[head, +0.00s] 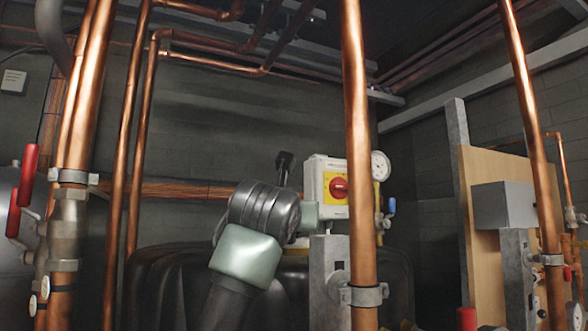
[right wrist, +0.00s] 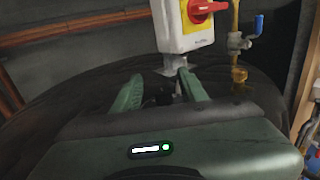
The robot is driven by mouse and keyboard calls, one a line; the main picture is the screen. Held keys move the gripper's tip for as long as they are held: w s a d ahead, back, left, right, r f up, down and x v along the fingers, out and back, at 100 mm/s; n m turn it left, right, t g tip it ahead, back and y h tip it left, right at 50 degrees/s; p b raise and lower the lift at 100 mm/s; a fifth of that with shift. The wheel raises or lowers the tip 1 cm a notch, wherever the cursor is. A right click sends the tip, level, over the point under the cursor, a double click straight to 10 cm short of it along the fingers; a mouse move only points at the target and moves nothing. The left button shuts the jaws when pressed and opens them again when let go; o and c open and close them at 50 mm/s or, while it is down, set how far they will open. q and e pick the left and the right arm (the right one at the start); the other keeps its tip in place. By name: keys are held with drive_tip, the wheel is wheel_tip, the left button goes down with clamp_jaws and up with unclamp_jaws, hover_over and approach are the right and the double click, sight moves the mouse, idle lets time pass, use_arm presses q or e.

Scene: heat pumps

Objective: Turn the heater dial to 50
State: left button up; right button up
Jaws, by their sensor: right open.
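A red dial (head: 339,187) sits on a yellow plate on the front of a white box (head: 326,165), in the middle of the head view. The dial also shows at the top of the right wrist view (right wrist: 205,8), cut by the frame edge; I cannot read its setting. My right gripper (right wrist: 160,83) is open and empty, its green fingertips apart, below the white box in that view. My left gripper is not in view.
A dark rounded tank (head: 165,280) lies below. Red-handled valves (head: 29,165) and more pipes stand at the left.

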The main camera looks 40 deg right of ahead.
wheel_tip(320, 180, up, 18)
drive_tip(key=p, duration=0.1)
idle(0.4)
